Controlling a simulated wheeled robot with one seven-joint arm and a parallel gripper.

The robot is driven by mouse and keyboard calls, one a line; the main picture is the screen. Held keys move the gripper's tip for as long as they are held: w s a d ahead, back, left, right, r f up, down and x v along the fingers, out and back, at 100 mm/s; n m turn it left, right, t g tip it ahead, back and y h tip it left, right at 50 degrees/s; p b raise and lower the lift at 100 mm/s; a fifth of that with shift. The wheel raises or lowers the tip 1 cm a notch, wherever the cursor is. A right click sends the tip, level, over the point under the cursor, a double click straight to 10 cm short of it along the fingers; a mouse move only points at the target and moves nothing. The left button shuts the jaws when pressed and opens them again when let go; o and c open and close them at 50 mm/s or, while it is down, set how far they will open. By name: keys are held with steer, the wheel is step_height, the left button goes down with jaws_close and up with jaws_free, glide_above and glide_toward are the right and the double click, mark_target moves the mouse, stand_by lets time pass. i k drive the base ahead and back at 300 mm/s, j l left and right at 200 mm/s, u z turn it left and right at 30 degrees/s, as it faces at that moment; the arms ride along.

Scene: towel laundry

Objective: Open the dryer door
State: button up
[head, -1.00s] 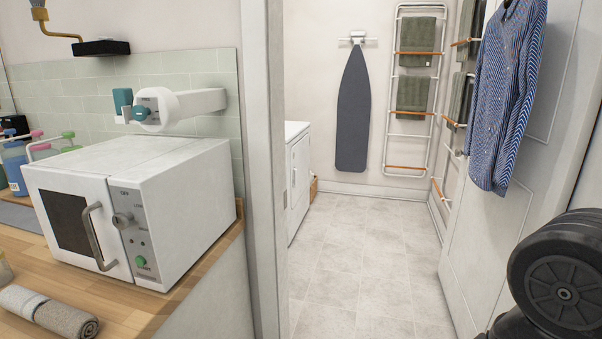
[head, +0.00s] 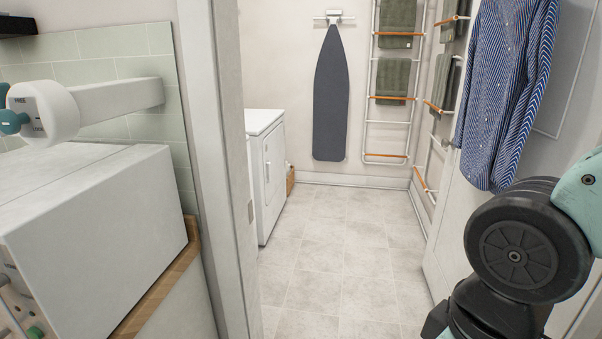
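A white front-loading appliance, which looks like the dryer (head: 264,174), stands in the room beyond the doorway, against the left side. I see its top and its front at a steep angle. Its door (head: 273,170) faces right and looks shut. Part of the appliance is hidden behind the door frame. Part of my arm (head: 525,250) shows at the lower right, far from the dryer. My gripper is not in view.
On the right is an open door with a striped shirt (head: 505,95). Tiled floor (head: 340,240) is clear. An ironing board (head: 331,95) and towel rack (head: 390,80) are at the back.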

mark_target(273, 144)
steer(key=i, duration=2.05)
steer(key=i+u, duration=0.2)
steer(key=i, duration=0.5)
steer(key=i+u, duration=0.25)
steer(key=i, duration=0.45)
steer(key=i+l+u, duration=0.2)
steer(key=i, duration=0.45)
steer(key=i+j+z, duration=0.1)
steer(key=i, duration=0.3)
steer(key=i+j+z, duration=0.15)
steer(key=i, duration=0.3)
